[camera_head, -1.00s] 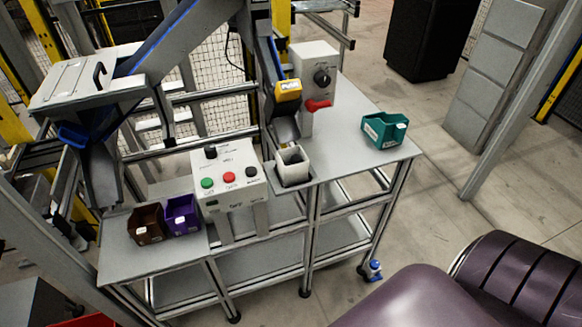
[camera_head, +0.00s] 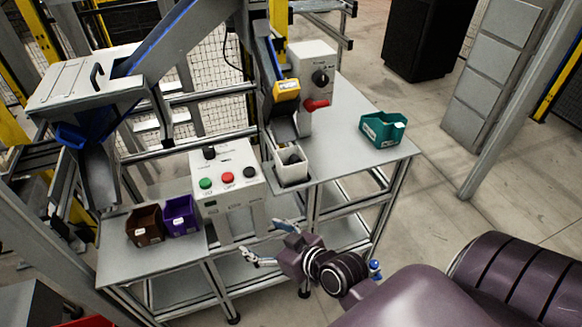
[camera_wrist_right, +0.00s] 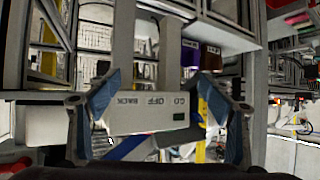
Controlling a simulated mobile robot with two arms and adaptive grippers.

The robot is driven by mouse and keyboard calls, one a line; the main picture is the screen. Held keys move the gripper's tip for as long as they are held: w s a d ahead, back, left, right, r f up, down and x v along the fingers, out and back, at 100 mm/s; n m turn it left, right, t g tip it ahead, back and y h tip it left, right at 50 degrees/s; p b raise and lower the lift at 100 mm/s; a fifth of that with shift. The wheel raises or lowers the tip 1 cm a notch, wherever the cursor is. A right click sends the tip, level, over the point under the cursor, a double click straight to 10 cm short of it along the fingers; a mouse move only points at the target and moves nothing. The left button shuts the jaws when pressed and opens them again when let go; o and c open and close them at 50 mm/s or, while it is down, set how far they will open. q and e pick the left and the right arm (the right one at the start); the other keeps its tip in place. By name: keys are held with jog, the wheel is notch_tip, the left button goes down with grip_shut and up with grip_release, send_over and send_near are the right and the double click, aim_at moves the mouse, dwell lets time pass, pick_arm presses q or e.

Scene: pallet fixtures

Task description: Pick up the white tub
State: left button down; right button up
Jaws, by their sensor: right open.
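The white tub (camera_head: 292,173) stands upright near the front edge of the metal table, under the mouth of a chute (camera_head: 282,125). Something dark shows inside it. My right gripper (camera_head: 268,243) is open and empty, in front of and below the tub, apart from it. The right wrist view shows its two spread fingers (camera_wrist_right: 158,95) with the control box beyond them. I cannot make out the tub in that view. My left gripper is not in view.
A control box (camera_head: 227,178) with buttons stands left of the tub. Brown (camera_head: 144,226) and purple (camera_head: 181,215) bins sit on the left shelf, a teal bin (camera_head: 381,130) on the right. The tabletop between is clear.

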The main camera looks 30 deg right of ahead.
jog(key=w+d+r+t, duration=0.1)
jog(key=d, duration=0.1)
jog(key=w+d+r+m+t+h, duration=0.1)
jog(key=d, duration=0.1)
jog(key=w+d+r+t+h, duration=0.1)
jog(key=w, duration=0.1)
jog(key=shift+w+d+r+m, duration=0.1)
jog(key=shift+d+r+m, duration=0.3)
jog(key=m+t+h, duration=0.3)
jog(key=h, duration=0.2)
send_near(291, 163)
jog(key=shift+x, duration=1.05)
jog(key=shift+w+d, duration=0.15)
jog(key=shift+d, duration=0.1)
jog(key=p+x, duration=0.1)
jog(key=x, duration=0.5)
jog(key=shift+w+a+p, duration=0.15)
jog(key=shift+w+p, duration=0.25)
jog(key=shift+w+f, duration=0.1)
jog(key=shift+w, duration=0.25)
jog(key=c, duration=1.4)
jog(key=shift+o, duration=0.2)
